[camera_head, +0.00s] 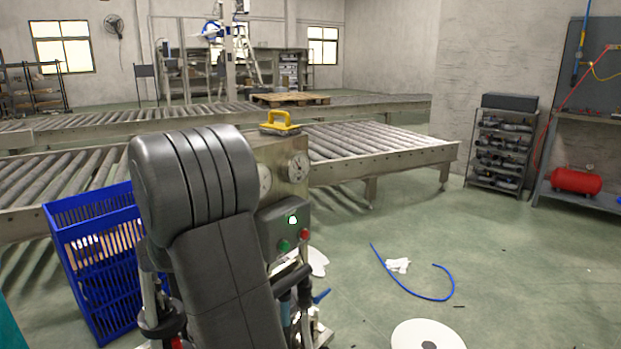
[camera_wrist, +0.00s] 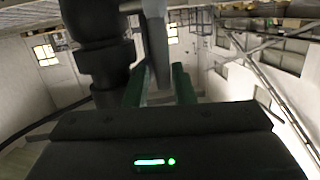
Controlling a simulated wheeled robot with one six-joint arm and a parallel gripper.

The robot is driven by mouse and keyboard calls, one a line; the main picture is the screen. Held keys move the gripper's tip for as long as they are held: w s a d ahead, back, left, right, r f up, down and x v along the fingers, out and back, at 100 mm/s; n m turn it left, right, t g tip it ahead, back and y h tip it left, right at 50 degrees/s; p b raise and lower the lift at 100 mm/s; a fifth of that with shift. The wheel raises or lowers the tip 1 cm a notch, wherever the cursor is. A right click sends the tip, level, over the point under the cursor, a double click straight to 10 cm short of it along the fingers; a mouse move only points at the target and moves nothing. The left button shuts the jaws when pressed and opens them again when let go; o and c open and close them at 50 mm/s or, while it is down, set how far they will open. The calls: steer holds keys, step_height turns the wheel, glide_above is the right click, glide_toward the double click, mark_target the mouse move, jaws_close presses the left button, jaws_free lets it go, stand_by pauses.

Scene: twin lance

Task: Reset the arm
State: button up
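My arm, dark grey, fills the lower left centre of the head view, with its rounded joint raised and bent. My gripper is not visible in the head view. In the wrist view, the two green fingers of my gripper (camera_wrist: 160,82) stand apart, beyond the dark gripper body with its lit green strip. A grey upright shape shows between and above the fingers; I cannot tell whether it is close to them or farther back. No object is clearly held.
A control box with gauges (camera_head: 299,166) stands right behind my arm, a yellow-handled tool (camera_head: 280,122) on top. A blue crate (camera_head: 98,290) is at left. Roller conveyors (camera_head: 375,146) run behind. A blue hose (camera_head: 412,292) and white disc (camera_head: 412,335) lie on the open floor at right.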

steer(key=s+d+t+y+b, duration=0.1)
steer(key=s+d, duration=0.8)
steer(key=s, duration=0.2)
steer(key=shift+s+d+f+t+b, duration=0.15)
steer(key=shift+s+d+t+b, duration=0.15)
steer(key=shift+b, duration=0.1)
steer(key=shift+f, duration=0.1)
